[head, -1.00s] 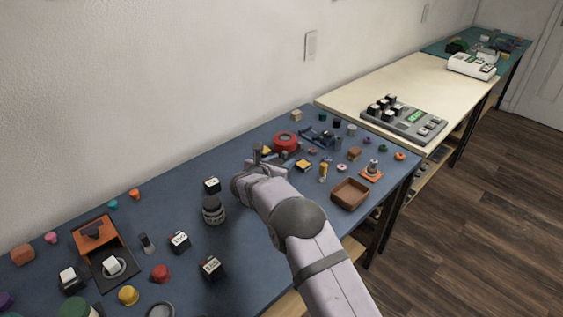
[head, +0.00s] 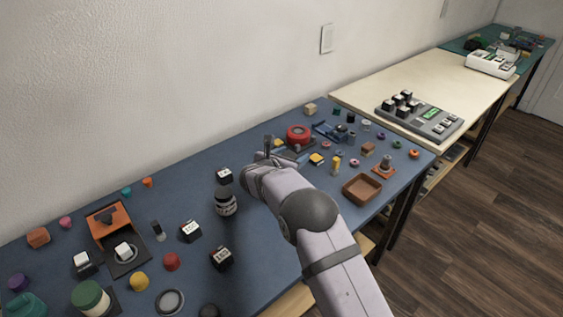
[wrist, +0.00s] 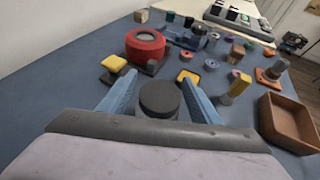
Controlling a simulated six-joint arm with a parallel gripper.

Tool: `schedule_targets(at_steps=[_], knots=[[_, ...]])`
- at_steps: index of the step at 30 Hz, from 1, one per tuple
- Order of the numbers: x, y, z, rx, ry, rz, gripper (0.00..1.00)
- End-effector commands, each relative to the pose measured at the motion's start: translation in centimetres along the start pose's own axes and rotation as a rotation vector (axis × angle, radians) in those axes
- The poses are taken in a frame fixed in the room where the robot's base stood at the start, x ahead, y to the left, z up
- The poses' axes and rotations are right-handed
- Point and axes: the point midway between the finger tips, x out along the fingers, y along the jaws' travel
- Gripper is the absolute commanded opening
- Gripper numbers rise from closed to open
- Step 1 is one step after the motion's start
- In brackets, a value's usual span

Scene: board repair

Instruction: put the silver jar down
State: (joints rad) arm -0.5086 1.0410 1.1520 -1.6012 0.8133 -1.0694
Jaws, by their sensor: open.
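The silver jar (wrist: 160,99) shows in the wrist view as an upright cylinder with a dark round lid and a little grey body below it. It stands between the two blue fingers of my gripper (wrist: 158,98), which are open on either side of it. Narrow gaps seem to show beside the lid. Its base is hidden by the gripper's front edge, so I cannot see its contact with the table. In the head view my gripper (head: 262,160) is low over the blue table (head: 185,175), and I cannot make out the jar there.
A red ring-shaped part (wrist: 145,46) on a dark base and a yellow block (wrist: 113,64) lie beyond the fingers. A yellow-black piece (wrist: 188,77) is near the right finger. A brown tray (head: 362,189) is right. A dark labelled jar (head: 226,204) stands left of my arm.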

Motion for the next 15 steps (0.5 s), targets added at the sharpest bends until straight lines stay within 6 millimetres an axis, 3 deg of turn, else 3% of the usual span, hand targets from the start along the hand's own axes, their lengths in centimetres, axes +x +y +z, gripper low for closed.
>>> schedule_targets(at_steps=[15], knots=[[-8.5,0.0,0.0,0.001,-0.001,0.002,0.57]])
